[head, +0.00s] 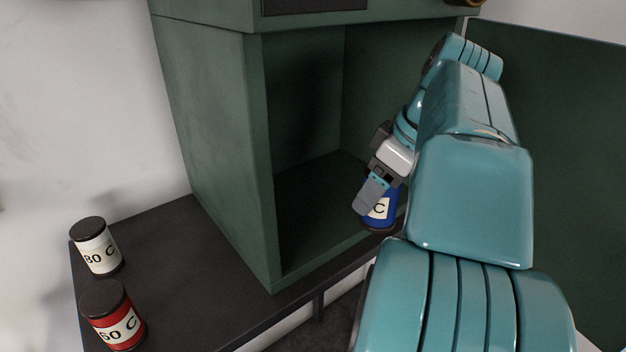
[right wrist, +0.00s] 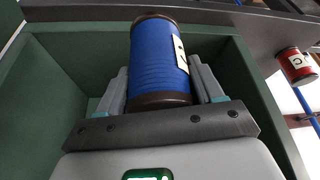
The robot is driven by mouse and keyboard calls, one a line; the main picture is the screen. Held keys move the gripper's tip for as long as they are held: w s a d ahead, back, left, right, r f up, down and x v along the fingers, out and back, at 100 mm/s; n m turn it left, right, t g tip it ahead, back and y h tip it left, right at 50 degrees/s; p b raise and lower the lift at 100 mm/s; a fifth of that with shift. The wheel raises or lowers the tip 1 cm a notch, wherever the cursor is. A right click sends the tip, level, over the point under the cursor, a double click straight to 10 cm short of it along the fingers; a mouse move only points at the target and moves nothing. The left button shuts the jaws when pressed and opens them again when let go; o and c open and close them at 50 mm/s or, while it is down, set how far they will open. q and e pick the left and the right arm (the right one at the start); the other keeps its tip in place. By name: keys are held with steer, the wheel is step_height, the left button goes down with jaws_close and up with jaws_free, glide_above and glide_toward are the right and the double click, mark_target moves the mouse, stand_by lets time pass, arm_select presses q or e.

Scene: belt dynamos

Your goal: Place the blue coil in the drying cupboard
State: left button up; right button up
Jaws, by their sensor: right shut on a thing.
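The blue coil (head: 381,214) has dark end caps and a pale label ending in "C". My right gripper (head: 372,194) is shut on it, with one finger on each side in the right wrist view, where the blue coil (right wrist: 158,62) stands between the fingers. The green drying cupboard (head: 225,130) is open at the front. The coil is at the right part of its opening, near the front edge of its floor. I cannot tell whether the coil touches the floor. My right arm hides the cupboard's right side. My left gripper is out of view.
The cupboard door (head: 560,130) stands swung open at the right. A white coil (head: 97,250) and a red coil (head: 113,318) stand on the dark bench (head: 175,265) left of the cupboard. The visible cupboard interior (head: 305,205) is empty to the left of the coil.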

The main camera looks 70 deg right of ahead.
steer(key=w+d+p, duration=0.2)
steer(key=w+d, duration=0.2)
steer(key=w, duration=0.4)
steer(key=w+d+p, duration=0.2)
steer(key=w+d, duration=0.3)
steer(key=w, duration=0.2)
steer(key=f+b, duration=0.1)
steer(key=f, duration=0.2)
steer(key=f+b, duration=0.1)
steer(key=f, duration=0.3)
steer(key=shift+w+a+b, duration=0.1)
steer(key=shift+w+b, duration=0.1)
steer(key=shift+b, duration=0.2)
steer(key=shift+f, duration=0.1)
steer(key=o, duration=1.4)
